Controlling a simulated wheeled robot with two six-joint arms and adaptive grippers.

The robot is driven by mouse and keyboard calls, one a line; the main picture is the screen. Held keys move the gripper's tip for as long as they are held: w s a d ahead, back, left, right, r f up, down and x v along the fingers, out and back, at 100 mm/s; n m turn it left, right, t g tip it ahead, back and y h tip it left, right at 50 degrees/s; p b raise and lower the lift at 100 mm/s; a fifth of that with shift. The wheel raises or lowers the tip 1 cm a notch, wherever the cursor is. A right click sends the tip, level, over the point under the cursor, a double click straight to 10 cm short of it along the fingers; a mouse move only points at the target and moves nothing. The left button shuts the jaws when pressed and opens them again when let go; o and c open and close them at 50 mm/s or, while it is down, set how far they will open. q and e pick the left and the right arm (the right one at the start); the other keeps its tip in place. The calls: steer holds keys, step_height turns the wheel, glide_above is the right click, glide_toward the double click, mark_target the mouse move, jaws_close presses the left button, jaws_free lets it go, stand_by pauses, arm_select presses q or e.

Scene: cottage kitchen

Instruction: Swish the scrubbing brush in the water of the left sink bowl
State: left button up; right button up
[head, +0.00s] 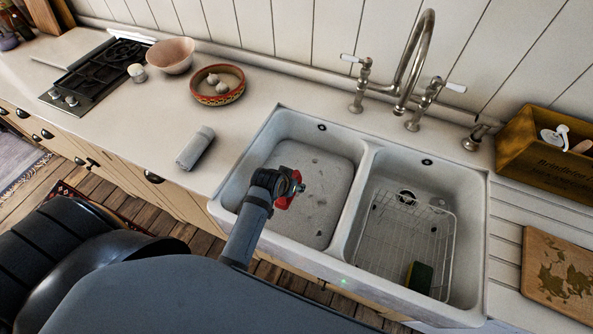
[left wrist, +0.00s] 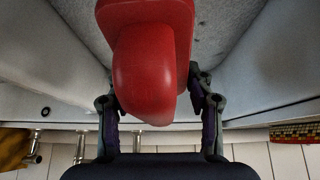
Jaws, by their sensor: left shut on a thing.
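A red thing, taken to be the scrubbing brush (head: 284,203), shows at my left gripper (head: 297,187) over the near left part of this bowl. In the left wrist view the red brush (left wrist: 150,75) sits between the two fingers of my left gripper (left wrist: 152,88), which is shut on it. Its bristles are hidden, and I cannot tell whether it touches the water. My right gripper is not in view.
The right bowl holds a wire rack (head: 400,245) and a sponge (head: 419,277). A divider (head: 352,205) separates the bowls. A tall tap (head: 420,60) stands behind. A patterned bowl (head: 203,98) and a rolled grey cloth (head: 195,148) are on the left counter.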

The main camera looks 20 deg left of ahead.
mark_target(296, 176)
arm_select(q)
steer(key=r+m+h+p, duration=0.1)
steer(key=r+m+p, duration=0.1)
steer(key=m+p, duration=0.1)
steer(key=r+m+g+h+p, duration=0.1)
steer(key=r+m+h+p, duration=0.1)
steer(key=r+m+p, duration=0.1)
steer(key=w+d+r+m+g+h+p, duration=0.1)
steer(key=r+m+p, duration=0.1)
steer(key=p, duration=0.3)
steer(key=shift+r+m+p, duration=0.35)
steer(key=shift+r+m, duration=0.05)
steer(key=shift+r, duration=0.05)
steer(key=shift+r+m+h, duration=0.1)
steer(key=shift+m+h, duration=0.2)
steer(key=shift+d+f, duration=0.15)
steer(key=shift+f, duration=0.05)
steer(key=shift+f, duration=0.1)
